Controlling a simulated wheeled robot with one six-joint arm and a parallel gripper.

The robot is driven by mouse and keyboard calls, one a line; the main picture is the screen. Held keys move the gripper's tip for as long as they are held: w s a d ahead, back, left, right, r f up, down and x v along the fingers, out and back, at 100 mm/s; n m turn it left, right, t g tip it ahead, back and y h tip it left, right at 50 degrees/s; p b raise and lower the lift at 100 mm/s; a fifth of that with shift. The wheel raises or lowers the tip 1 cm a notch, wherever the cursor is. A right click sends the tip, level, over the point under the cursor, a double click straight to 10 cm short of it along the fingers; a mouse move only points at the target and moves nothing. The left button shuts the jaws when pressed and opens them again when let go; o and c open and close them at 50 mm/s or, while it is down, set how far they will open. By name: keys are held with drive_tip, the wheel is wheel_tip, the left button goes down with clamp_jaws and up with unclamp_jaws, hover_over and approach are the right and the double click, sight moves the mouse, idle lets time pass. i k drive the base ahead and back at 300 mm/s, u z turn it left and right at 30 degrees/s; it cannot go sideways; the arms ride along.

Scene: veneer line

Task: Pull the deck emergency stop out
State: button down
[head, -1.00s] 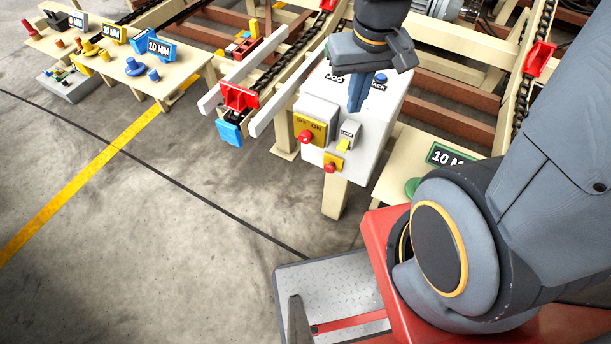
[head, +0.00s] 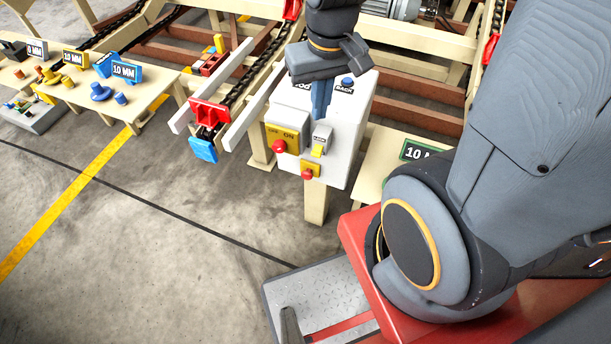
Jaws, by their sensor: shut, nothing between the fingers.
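A pale control box (head: 336,158) stands on a cream post in the head view. Its front bears a yellow plate marked ON with a red knob (head: 279,147) on it. Lower right is a small yellow plate with a red mushroom button (head: 307,175). I cannot tell from lettering which red control is the deck emergency stop, nor whether either is pressed in. My gripper (head: 319,116) points down with its blue fingers shut and empty. They appear over the box's front upper edge, above the grey lever switch; contact cannot be told.
A grey switch with a yellow lever (head: 318,151) sits beside the ON plate. A blue button (head: 347,83) marked BACK is on the box top. A red and blue clamp (head: 208,118) hangs left of the box. Open floor lies front left.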

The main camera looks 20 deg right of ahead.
sight(307, 174)
drive_tip(key=z, duration=0.55)
drive_tip(key=k, duration=0.95)
drive_tip(key=u, duration=0.35)
